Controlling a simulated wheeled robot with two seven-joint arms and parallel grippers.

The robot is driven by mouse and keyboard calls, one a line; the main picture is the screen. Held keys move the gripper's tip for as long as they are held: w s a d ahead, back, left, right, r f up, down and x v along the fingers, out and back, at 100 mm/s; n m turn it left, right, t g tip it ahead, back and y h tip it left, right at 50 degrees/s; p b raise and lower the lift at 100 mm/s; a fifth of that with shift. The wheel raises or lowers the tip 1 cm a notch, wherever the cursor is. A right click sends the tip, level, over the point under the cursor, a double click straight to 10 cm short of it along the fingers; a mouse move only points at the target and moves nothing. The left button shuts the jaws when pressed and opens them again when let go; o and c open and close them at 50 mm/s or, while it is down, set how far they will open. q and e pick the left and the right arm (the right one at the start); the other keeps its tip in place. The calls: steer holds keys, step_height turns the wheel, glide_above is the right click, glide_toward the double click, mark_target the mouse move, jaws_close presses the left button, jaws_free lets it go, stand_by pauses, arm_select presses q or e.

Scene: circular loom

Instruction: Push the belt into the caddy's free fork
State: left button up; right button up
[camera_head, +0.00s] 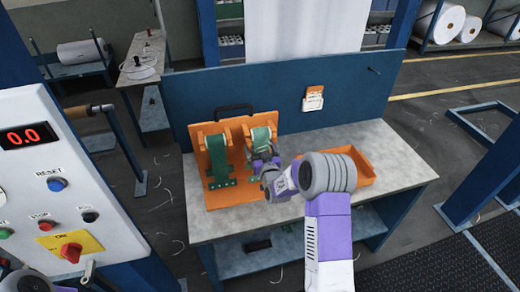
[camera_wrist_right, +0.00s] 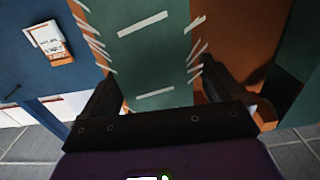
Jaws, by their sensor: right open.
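The orange caddy (camera_head: 233,194) stands on the left part of the table with two uprights side by side. One green belt (camera_head: 217,160) hangs on the left upright, its lower end spread wide. Another green belt (camera_head: 260,136) shows at the top of the right upright; my gripper hides its lower part. I cannot tell which fork is free. My right gripper (camera_head: 264,166) is in front of this right belt. In the right wrist view, the green belt with white stitches (camera_wrist_right: 152,45) lies ahead, between the open fingers (camera_wrist_right: 168,92). Contact is unclear.
An orange tray (camera_head: 364,181) lies right of the caddy, partly behind my right arm. A blue panel (camera_head: 350,109) with an orange-white holder (camera_head: 313,98) rises behind the table (camera_head: 405,167). A control box (camera_head: 75,185) stands at the left. The table's right end is bare.

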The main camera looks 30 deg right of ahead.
steer(key=shift+s, duration=0.15)
steer(key=b+v, duration=0.1)
steer(key=v, duration=0.6)
